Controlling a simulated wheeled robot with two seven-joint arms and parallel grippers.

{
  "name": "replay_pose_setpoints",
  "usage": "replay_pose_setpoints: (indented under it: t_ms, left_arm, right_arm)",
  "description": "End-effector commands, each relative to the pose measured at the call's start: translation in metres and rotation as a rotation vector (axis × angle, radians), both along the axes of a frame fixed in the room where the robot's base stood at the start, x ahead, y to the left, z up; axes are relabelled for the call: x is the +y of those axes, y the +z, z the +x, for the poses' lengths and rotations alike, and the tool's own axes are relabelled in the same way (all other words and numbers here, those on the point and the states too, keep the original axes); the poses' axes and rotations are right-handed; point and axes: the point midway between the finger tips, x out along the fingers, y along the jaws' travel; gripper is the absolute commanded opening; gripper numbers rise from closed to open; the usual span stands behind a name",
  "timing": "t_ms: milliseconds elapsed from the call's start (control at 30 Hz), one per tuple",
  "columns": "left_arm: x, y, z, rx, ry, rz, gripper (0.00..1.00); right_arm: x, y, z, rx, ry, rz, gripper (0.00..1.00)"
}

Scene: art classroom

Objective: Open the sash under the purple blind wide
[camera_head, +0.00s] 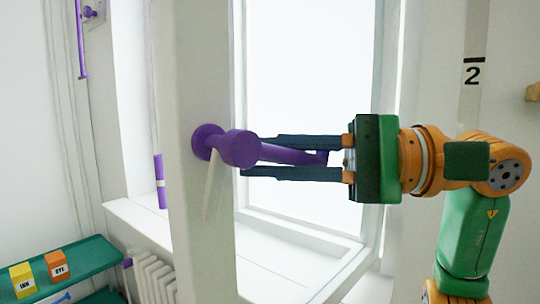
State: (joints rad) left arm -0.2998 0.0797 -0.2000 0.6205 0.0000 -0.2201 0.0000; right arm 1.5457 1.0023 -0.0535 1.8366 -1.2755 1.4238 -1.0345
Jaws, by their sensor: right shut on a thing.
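The sash (200,230) is a white frame whose broad upright stile stands close in front of me, left of the middle. A purple lever handle (238,148) sits on it, with a round base and a bar pointing right. My right gripper (246,156) comes in from the right and is shut on the handle's bar, one dark finger above and one below. The sash stands out in front of the bright window opening (310,100), so it looks ajar; how far I cannot tell. No purple blind shows clearly. My left gripper is out of view.
A white radiator (155,278) is below. A green shelf (85,262) holds a yellow INK box (23,279) and an orange DYE box (55,264). A purple rod (80,45) hangs at upper left.

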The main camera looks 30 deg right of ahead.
Motion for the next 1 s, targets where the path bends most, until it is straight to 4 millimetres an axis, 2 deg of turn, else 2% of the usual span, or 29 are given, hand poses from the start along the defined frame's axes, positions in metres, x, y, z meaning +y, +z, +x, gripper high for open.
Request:
replay_pose_setpoints:
  t_ms: [533, 600, 800, 900, 1000]
  left_arm:
    - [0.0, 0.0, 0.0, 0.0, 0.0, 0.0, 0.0]
    - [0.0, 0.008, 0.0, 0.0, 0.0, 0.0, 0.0]
    - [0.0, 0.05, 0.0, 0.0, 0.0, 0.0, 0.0]
    - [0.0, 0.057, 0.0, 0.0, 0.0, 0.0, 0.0]
    - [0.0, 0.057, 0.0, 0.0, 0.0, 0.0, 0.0]
  right_arm:
    - [0.0, 0.0, 0.0, 0.0, 0.001, 0.0, 0.0]
    - [0.0, 0.005, 0.0, -0.005, 0.0, -0.019, 0.0]
    - [0.001, 0.021, 0.0, -0.04, -0.002, -0.186, 0.0]
    - [0.001, 0.02, 0.0, -0.052, -0.002, -0.242, 0.0]
    - [0.001, 0.016, 0.0, -0.059, 0.0, -0.262, 0.0]
